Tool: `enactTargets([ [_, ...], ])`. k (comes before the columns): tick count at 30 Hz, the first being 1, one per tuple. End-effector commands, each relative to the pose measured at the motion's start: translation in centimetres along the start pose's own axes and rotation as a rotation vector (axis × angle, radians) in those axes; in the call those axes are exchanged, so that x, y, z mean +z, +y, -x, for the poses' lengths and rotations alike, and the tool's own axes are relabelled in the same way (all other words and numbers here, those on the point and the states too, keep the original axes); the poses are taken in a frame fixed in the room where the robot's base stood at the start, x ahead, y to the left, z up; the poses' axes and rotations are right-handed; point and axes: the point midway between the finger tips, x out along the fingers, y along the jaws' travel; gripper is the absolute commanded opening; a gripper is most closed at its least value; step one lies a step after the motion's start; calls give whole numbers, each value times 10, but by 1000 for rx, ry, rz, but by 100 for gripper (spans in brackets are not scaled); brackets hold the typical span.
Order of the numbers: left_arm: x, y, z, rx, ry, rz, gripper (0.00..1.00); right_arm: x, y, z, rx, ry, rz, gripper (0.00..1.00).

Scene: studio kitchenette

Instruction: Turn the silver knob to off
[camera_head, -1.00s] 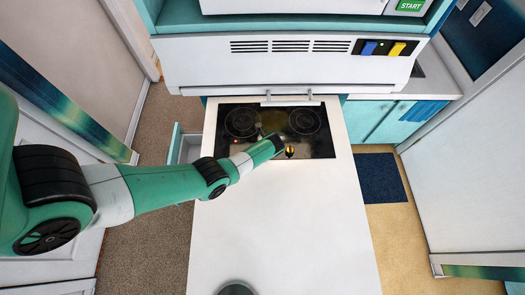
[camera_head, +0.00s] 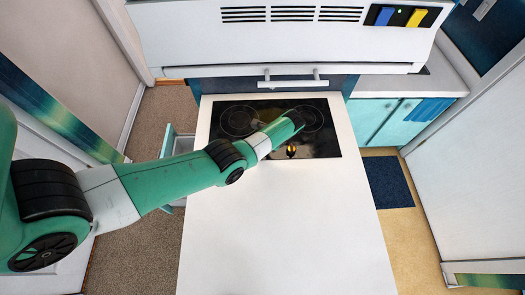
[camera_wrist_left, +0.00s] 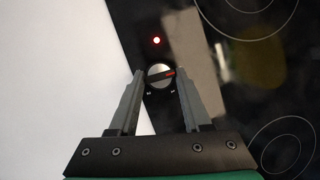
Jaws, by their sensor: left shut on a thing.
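The silver knob (camera_wrist_left: 160,75) is a small round dial with a red pointer stripe on a dark bar. In the left wrist view the stripe points right and slightly up. My left gripper (camera_wrist_left: 161,76) is shut on it, one fingertip at each side. Small pale marks lie beside the knob on the black cooktop (camera_head: 228,150). A red light (camera_wrist_left: 156,40) glows just beyond it. In the head view my left arm hides the knob and fingers.
The white counter (camera_head: 280,220) is bare. An open drawer (camera_head: 183,144) juts out at the left. A white bar handle (camera_head: 292,84) is behind the cooktop.

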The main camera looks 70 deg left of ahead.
Motion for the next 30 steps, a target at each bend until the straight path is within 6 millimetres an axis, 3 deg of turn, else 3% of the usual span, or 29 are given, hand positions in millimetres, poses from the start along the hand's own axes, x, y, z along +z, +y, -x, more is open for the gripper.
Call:
enactTargets([
  [20, 0, 0, -1, 29, -4, 66, 0, 7, 0, 7, 0, 0, 0, 50],
  [21, 0, 0, -1, 29, -4, 66, 52, 7, 0, 7, 0, 0, 0, 50],
  [23, 0, 0, -1, 29, -4, 66, 58, 7, 0, 7, 0, 0, 0, 50],
  [30, 0, 0, 1, 27, -4, 65, 58, 6, 0, 7, 0, 0, 0, 50],
])
